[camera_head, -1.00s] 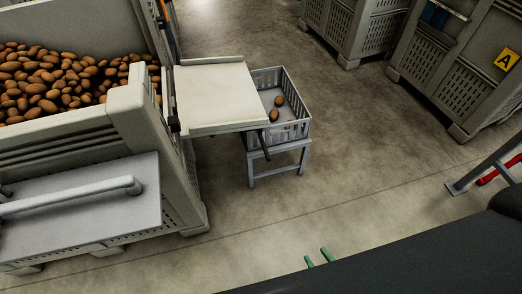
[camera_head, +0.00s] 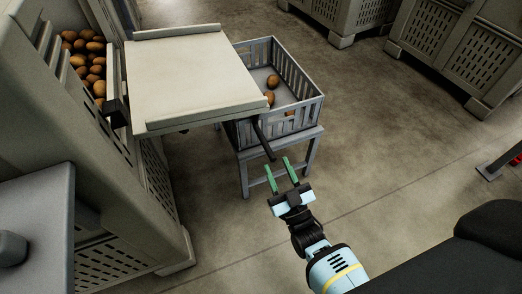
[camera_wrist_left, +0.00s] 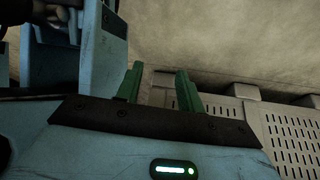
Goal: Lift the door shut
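The door (camera_head: 190,75) is a cream panel with raised side edges, lying folded out nearly level from the side of a potato bin (camera_head: 165,200). A dark bar (camera_head: 262,138) sticks out below its near right corner. My right gripper (camera_head: 280,168) has two green fingers spread apart, pointing up just below the end of this bar. I cannot tell whether they touch it; nothing is visibly clamped. My left gripper (camera_wrist_left: 158,88) is outside the head view. In the left wrist view its green fingers are apart with nothing visible between them.
A grey slatted crate (camera_head: 305,108) with a few potatoes stands on a small stand (camera_head: 245,180) under the door's right edge. Potatoes (camera_head: 88,55) lie in the bin. Large crates (camera_head: 450,50) stand at the back right. The floor between is clear.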

